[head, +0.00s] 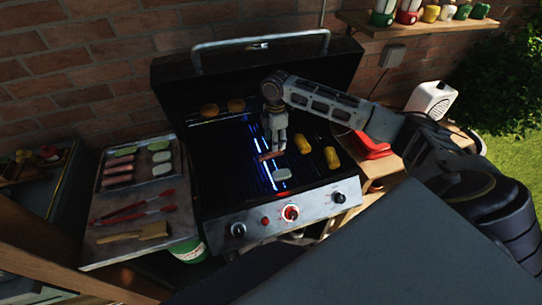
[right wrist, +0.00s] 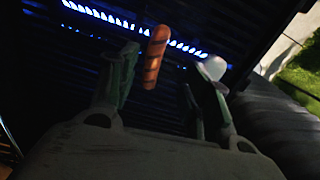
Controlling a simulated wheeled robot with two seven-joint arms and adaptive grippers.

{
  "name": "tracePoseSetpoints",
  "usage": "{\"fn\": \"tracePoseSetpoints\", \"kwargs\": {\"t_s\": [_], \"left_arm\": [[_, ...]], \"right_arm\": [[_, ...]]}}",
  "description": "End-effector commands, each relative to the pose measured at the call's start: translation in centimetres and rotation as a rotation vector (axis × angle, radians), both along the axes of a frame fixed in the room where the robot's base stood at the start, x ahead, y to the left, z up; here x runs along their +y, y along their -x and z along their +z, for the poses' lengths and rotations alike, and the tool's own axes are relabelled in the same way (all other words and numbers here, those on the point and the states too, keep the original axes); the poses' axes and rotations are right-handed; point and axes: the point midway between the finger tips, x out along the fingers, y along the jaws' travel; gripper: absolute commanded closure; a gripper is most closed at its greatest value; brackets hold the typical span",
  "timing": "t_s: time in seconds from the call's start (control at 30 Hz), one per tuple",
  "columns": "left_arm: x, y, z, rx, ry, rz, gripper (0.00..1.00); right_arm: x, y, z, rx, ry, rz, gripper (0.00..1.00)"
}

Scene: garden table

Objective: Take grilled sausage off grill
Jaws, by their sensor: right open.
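The grilled sausage (head: 268,156) is brown-orange and lies on the dark grate of the open grill (head: 222,180). In the right wrist view the sausage (right wrist: 154,57) shows dark grill marks and appears between my open fingers, a little beyond them. My right gripper (head: 275,147) points down at the grate just above the sausage; it also shows in the right wrist view (right wrist: 168,75), open and empty. Whether the fingers touch the sausage cannot be told. My left gripper is not in view.
A white piece (head: 281,174) lies near the sausage. Corn pieces (head: 331,157) lie to the right, and round patties (head: 236,105) at the back. At left are a food tray (head: 102,186), red tongs (head: 130,211) and a brush (head: 140,232). The raised lid (head: 270,72) stands behind.

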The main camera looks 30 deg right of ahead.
Motion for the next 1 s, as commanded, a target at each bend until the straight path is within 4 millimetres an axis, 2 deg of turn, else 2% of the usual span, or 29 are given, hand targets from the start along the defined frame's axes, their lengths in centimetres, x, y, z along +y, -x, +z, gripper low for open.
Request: {"fn": "tracePoseSetpoints", "kwargs": {"t_s": [0.4,0.77,1.0], "left_arm": [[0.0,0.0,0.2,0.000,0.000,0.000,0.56],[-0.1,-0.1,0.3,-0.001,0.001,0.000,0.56],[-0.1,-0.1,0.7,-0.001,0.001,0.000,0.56]], "right_arm": [[0.0,0.0,-2.2,-0.001,0.000,0.000,0.51],[0.0,0.0,-2.5,0.000,0.000,0.000,0.51],[-0.1,-0.2,-4.3,0.003,0.000,-0.001,0.51]]}}
